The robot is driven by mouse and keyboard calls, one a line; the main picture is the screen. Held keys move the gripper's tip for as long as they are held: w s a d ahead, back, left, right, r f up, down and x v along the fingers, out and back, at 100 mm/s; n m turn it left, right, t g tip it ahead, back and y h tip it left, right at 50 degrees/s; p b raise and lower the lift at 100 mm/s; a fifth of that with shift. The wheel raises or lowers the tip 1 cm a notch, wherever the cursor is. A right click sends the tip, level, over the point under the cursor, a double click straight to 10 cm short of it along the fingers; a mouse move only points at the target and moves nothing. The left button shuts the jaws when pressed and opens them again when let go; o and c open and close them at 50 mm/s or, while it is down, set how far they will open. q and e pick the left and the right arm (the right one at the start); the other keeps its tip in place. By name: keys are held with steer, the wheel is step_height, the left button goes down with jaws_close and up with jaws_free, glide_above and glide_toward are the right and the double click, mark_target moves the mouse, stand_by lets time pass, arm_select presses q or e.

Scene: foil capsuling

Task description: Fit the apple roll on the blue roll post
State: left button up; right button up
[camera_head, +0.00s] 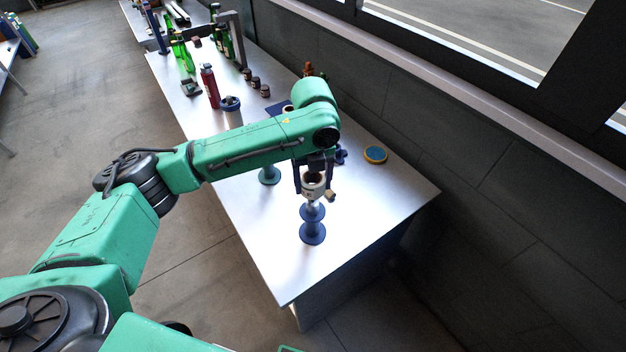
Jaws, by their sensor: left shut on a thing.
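My left gripper (313,188) points down near the table's front end and is shut on a small pale roll with a dark core opening, the apple roll (313,182). The print on the roll is too small to read. The blue roll post (313,233), with a round base and a round flange above it, stands upright directly below the roll. The roll is at the post's top; I cannot tell whether it is around the post or just above it. My right gripper is not in view.
A blue and yellow disc (375,154) lies to the right. A red bottle (210,86), a lidded cup (231,111) and green bottles (186,55) stand farther back. The table's front right (385,205) is clear.

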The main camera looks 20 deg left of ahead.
mark_target(313, 201)
arm_select(q)
steer(key=shift+f+b, duration=1.7)
steer(key=shift+f, duration=2.85)
steer(key=o, duration=1.4)
steer(key=shift+c, duration=0.2)
step_height(313, 201, up, 14)
steer(key=b, duration=0.2)
steer(key=shift+r, duration=0.25)
